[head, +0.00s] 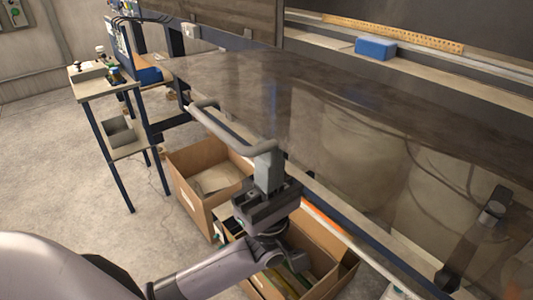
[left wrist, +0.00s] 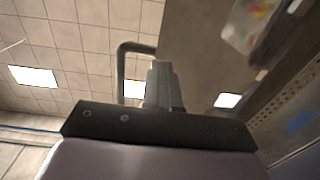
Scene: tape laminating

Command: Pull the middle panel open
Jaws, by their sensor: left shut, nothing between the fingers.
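The middle panel (head: 340,115) is a broad, glossy brown sheet that lies nearly flat in the head view. A grey bar handle (head: 228,130) runs along its left edge. My left gripper (head: 268,165) points up at the near end of this handle. Its fingers are shut with nothing between them. In the left wrist view the fingers (left wrist: 160,80) stand close beside the handle (left wrist: 120,70), with the brown panel (left wrist: 195,55) behind them. I cannot tell whether they touch the handle. I cannot make out my right gripper.
Open cardboard boxes (head: 190,200) stand on the floor below the panel's left edge. A small table (head: 93,90) with items stands at the left. A blue block (head: 376,48) and a yellow ruler (head: 392,32) lie at the back. The floor at the left is clear.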

